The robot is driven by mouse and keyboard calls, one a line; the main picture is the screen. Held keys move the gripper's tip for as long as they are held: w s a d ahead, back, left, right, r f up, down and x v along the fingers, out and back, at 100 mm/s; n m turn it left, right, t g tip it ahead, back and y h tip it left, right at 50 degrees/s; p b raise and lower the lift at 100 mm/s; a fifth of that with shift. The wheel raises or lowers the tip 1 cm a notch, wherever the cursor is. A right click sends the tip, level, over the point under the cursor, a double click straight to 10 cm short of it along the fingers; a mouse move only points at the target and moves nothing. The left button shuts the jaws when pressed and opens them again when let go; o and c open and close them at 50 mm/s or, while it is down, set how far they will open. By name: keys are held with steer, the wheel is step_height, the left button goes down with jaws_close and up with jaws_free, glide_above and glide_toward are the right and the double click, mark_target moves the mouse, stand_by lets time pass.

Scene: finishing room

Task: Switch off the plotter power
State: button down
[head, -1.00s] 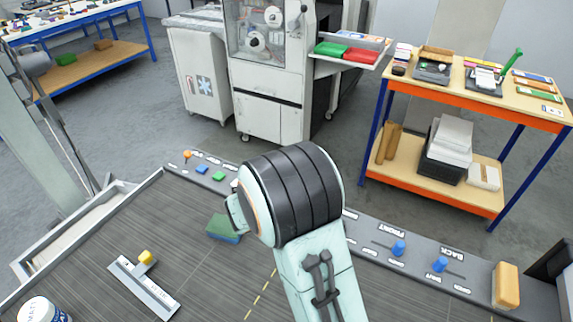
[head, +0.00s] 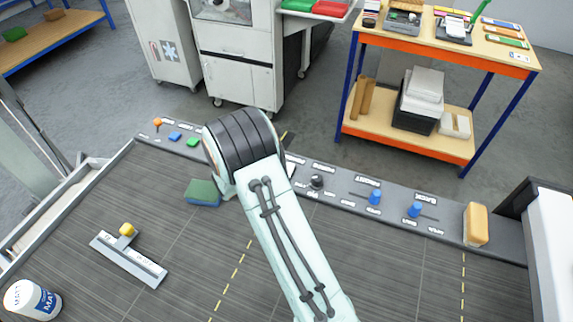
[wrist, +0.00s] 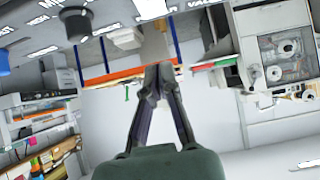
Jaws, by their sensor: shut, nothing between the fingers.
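The plotter's dark control rail (head: 345,200) runs along the far side of its grey bed. It carries an orange-topped lever (head: 157,123), a blue button (head: 175,136), a green button (head: 193,142), a black knob (head: 317,182) and two blue levers (head: 375,197), (head: 415,209) near FRONT and BACK labels. I cannot read which control is marked power. My gripper is hidden behind my arm in the head view. In the wrist view my gripper (wrist: 158,85) is shut and empty, apart from the black knob (wrist: 75,24), which shows upper left beside a blue one (wrist: 3,60).
On the bed lie a green-and-blue block (head: 202,193), a metal ruler with a yellow knob (head: 128,260) and a white jar (head: 32,300). A tan block (head: 476,224) sits at the rail's right end. An orange-edged table (head: 440,52) stands behind.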

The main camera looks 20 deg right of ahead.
mark_target(289, 166)
steer(key=x, duration=0.5)
steer(key=shift+d+f, duration=0.1)
steer(key=shift+f, duration=0.2)
step_height(289, 166, down, 2)
steer(key=shift+w+f, duration=0.1)
steer(key=shift+d+f, duration=0.1)
steer(key=shift+f, duration=0.45)
steer(key=shift+w+d+f+g+y, duration=0.2)
steer(key=shift+f+g+y, duration=0.05)
steer(key=shift+g+y, duration=0.05)
steer(key=shift+a+f, duration=0.1)
